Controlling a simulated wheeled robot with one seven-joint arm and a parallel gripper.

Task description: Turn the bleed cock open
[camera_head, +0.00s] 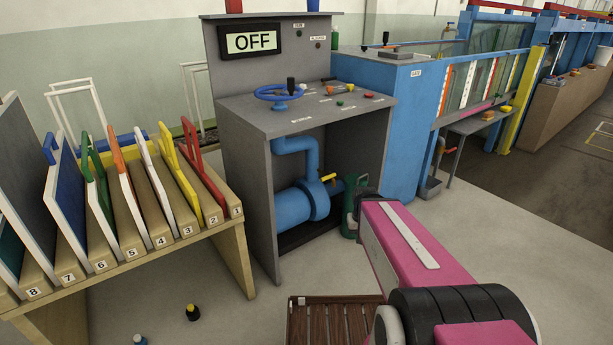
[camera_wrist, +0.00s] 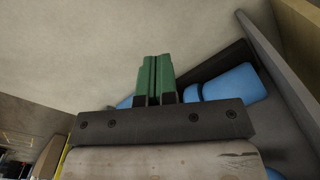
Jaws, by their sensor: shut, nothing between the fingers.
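The bleed cock appears to be the small yellow handle (camera_head: 329,178) at the right end of the blue pump pipe (camera_head: 293,207), inside the open grey cabinet. It sticks out toward the right; its exact turn angle is too small to read. My gripper (camera_wrist: 156,58) has green fingers, shut together and empty in the wrist view. The blue pipework (camera_wrist: 232,84) shows behind and to the right of them. In the head view my arm ends just right of the handle, beside a green shape that I cannot clearly separate from my gripper. No contact with the handle shows.
The grey cabinet (camera_head: 256,215) has side walls around the pump and a top with a blue handwheel (camera_head: 278,93). Its panel reads OFF. A wooden rack (camera_head: 238,258) of numbered boards stands left. A slatted wooden crate (camera_head: 330,322) lies in front. Open floor lies between.

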